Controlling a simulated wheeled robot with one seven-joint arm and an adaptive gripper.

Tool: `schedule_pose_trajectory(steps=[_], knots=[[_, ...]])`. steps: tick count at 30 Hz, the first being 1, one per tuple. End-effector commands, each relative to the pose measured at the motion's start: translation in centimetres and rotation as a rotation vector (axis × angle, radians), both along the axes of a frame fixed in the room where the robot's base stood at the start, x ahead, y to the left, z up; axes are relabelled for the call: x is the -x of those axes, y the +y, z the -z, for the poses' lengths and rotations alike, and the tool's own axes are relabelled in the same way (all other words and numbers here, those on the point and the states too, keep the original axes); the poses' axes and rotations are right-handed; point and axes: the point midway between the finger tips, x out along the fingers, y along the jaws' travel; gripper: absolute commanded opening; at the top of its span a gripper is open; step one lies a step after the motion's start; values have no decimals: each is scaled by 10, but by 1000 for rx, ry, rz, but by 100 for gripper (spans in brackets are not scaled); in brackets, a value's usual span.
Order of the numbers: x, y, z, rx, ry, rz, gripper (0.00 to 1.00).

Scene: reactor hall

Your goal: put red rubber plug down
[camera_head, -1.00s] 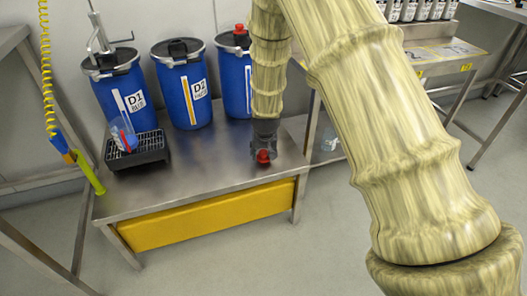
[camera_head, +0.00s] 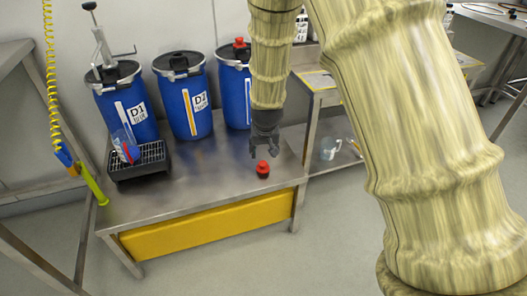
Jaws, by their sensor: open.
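The red rubber plug (camera_head: 262,169) stands on the bare steel bench top (camera_head: 205,190), towards its front right. It has a red knob on top and a darker lower part. My gripper (camera_head: 264,154) hangs above and just behind the plug in the picture, with its dark fingers apart and empty. A gap shows between the fingertips and the plug.
Blue drums (camera_head: 185,100) stand along the back of the bench, one with a pump and one with a red cap (camera_head: 239,43). A black drip tray (camera_head: 139,165) holding a clear container is at the left. The front middle is clear.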

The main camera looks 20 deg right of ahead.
Motion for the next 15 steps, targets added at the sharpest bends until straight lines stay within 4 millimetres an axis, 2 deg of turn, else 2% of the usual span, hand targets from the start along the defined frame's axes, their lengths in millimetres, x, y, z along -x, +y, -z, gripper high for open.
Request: schedule_pose_trajectory(steps=[3,8,11,14,15], knots=[[2,1,-6,0,0,0,50],[4,0,-4,0,2,0,50],[15,-2,13,5,19,-3,50],[38,-7,47,15,52,-13,50],[51,-9,64,19,68,-19,50]])
